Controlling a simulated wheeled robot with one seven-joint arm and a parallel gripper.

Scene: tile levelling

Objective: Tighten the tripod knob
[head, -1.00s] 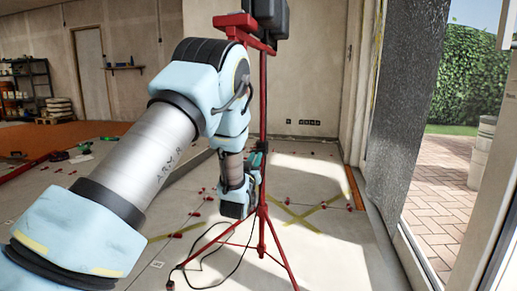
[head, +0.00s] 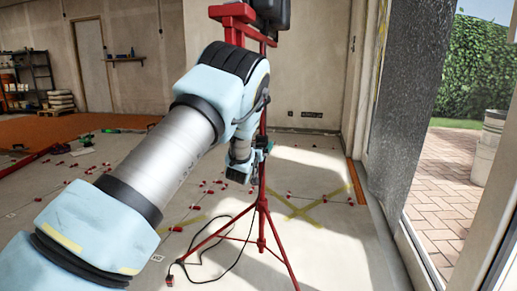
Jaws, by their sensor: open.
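The red tripod (head: 262,210) stands upright on the tiled floor in the head view, its legs spread and a dark lamp head (head: 272,16) at its top. My gripper (head: 262,150) is at the tripod's pole, at about mid-height, beyond my forearm. It is small in the picture and partly hidden by my own wrist. The tripod knob cannot be made out; my wrist and gripper cover that part of the pole. I cannot tell whether the gripper touches the pole.
A black cable (head: 222,262) loops on the floor by the tripod's left leg. Several red levelling pieces (head: 210,184) dot the tiles. Shelving (head: 30,80) is far left. Floor right of the tripod is mostly clear.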

